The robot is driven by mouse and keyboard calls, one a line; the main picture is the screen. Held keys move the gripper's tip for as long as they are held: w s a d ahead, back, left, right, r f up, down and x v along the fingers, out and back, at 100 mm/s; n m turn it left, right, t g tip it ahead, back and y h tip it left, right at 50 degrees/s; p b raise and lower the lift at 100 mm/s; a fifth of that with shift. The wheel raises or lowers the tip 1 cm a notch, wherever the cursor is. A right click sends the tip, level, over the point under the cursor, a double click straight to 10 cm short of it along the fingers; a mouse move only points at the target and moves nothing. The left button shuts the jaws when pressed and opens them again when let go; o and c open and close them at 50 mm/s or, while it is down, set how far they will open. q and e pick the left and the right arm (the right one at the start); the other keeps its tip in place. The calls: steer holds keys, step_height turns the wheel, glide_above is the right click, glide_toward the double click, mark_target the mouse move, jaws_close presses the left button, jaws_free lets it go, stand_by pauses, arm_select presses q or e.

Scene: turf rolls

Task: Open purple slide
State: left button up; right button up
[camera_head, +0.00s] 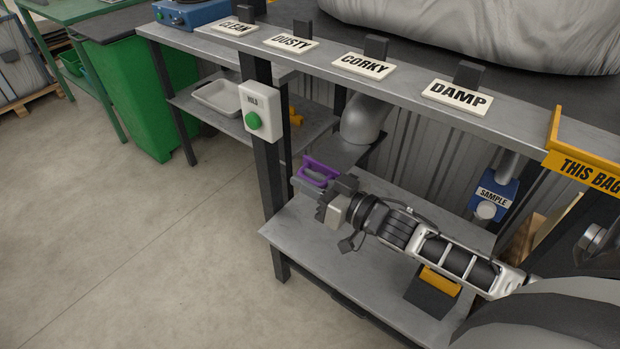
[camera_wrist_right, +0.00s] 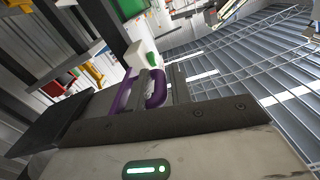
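The purple slide's handle (camera_head: 320,170) is a purple loop on a grey box-like part under the bench, just above the lower shelf. My right gripper (camera_head: 330,200) is right in front of it and hides part of it. In the right wrist view, the purple handle (camera_wrist_right: 155,90) lies between the two fingers of my right gripper (camera_wrist_right: 160,86). One finger appears inside the loop and the other outside, with a small gap at the outer finger. The slide's body is mostly hidden. My left gripper is not in view.
A bench post with a white HOLD box and green button (camera_head: 252,121) stands just left of the handle. A grey pipe (camera_head: 362,120) hangs above. The lower shelf (camera_head: 300,240) holds a dark block with a yellow top (camera_head: 440,281). A blue SAMPLE box (camera_head: 493,195) is at right.

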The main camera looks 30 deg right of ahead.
steer(key=shift+d, duration=0.1)
steer(key=v, duration=1.6)
steer(key=shift+w, duration=0.1)
steer(key=s+a+f+m+g+h, duration=0.1)
steer(key=s+a+f+g+h, duration=0.2)
steer(key=a+f+g+h, duration=0.5)
steer(key=s+a+r+g+y, duration=0.1)
steer(key=s+a+g, duration=0.2)
steer(key=s+g, duration=0.2)
steer(key=w+a+f+n+t+y, duration=0.1)
steer(key=w+a+f+t+y, duration=0.2)
steer(key=w+a+f+t, duration=0.2)
steer(key=shift+w+a+t, duration=0.4)
steer(key=shift+w+t, duration=0.1)
steer(key=shift+t, duration=0.5)
